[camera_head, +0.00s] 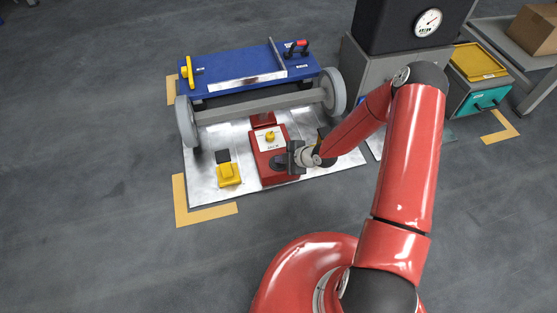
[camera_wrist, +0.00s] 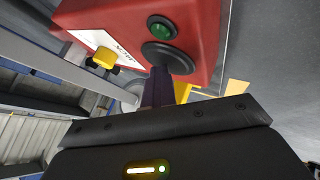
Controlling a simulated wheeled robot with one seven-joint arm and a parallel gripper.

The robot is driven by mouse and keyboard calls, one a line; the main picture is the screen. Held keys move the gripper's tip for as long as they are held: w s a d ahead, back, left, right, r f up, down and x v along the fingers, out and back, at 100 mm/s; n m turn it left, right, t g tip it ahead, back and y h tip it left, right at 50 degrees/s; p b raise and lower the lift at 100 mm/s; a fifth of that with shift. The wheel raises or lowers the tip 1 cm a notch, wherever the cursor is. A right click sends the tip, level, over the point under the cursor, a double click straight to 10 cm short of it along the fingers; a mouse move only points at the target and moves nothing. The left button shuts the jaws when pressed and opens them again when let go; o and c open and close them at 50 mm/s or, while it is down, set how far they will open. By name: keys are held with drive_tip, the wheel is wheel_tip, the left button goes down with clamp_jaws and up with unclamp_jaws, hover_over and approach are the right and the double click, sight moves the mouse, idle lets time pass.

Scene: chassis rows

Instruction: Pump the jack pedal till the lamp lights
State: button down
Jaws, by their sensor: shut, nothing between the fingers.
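The red jack (camera_head: 266,158) stands on a metal floor plate under the front of a blue wheeled chassis. Its top has a white label panel and a yellow knob (camera_head: 270,136), which also shows in the wrist view (camera_wrist: 104,58). In the wrist view, the jack's red body (camera_wrist: 200,30) carries a round green lamp (camera_wrist: 162,27), looking dark green, and a round black pad (camera_wrist: 168,58), perhaps the pedal. My gripper (camera_head: 292,157) is at the jack's right side. Its shut, empty fingers (camera_wrist: 158,88) point at the black pad; I cannot tell whether they touch.
A yellow block (camera_head: 228,175) sits on the plate left of the jack. The blue chassis (camera_head: 245,68) with grey wheels (camera_head: 334,92) stands behind. A grey cabinet (camera_head: 378,70) with a gauge stands at right. Floor on the left is clear.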

drive_tip(key=shift+r+p, duration=0.85)
drive_tip(key=shift+r, duration=0.5)
drive_tip(key=shift+r+p, duration=1.55)
drive_tip(key=shift+r, duration=1)
idle(0.8)
